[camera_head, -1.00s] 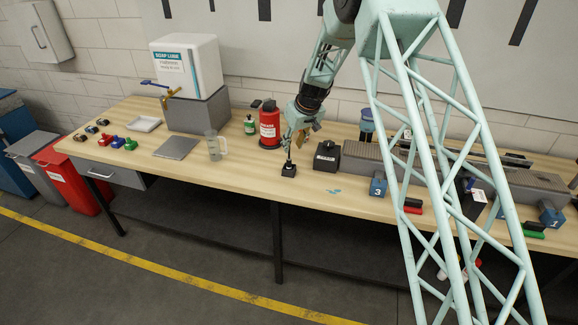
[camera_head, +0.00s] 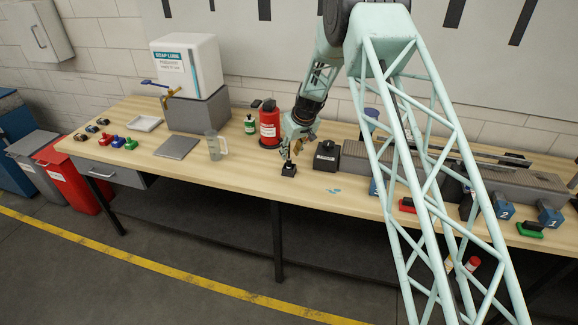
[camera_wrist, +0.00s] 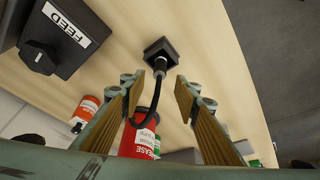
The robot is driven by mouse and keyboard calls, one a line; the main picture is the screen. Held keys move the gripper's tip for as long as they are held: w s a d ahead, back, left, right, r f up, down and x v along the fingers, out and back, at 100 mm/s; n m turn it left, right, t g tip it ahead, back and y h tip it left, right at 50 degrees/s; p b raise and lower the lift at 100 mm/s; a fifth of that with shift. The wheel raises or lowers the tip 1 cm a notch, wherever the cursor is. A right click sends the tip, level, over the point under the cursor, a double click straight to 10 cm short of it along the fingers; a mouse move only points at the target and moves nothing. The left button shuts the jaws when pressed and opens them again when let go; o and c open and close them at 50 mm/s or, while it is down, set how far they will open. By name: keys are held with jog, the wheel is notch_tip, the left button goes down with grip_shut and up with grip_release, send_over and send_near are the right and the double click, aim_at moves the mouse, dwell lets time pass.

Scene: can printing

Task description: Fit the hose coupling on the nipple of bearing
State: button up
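The black hose coupling (camera_wrist: 159,66) stands in a small black square holder (camera_wrist: 160,48) on the bench. A thin black hose (camera_wrist: 149,112) curves from it toward a red grease container (camera_wrist: 140,138). My gripper (camera_wrist: 170,78) is open, with one tan-padded finger on each side of the coupling and hose, and a gap on both sides. In the head view my gripper (camera_head: 290,153) is just above the black holder (camera_head: 288,170). I cannot make out the bearing or its nipple.
A black FEED box (camera_head: 327,155) stands just right of the holder; it also shows in the wrist view (camera_wrist: 67,37). The red grease container (camera_head: 269,126) and green bottle (camera_head: 250,126) stand behind left. Clear bench lies in front of the holder.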

aim_at(289, 158)
jog(key=shift+f, duration=0.15)
jog(key=shift+p+x, duration=0.55)
jog(key=shift+x, duration=1.95)
jog(key=shift+s+d, duration=0.1)
jog(key=shift+d, duration=0.05)
jog(key=shift+c, duration=0.7)
jog(key=c, duration=0.8)
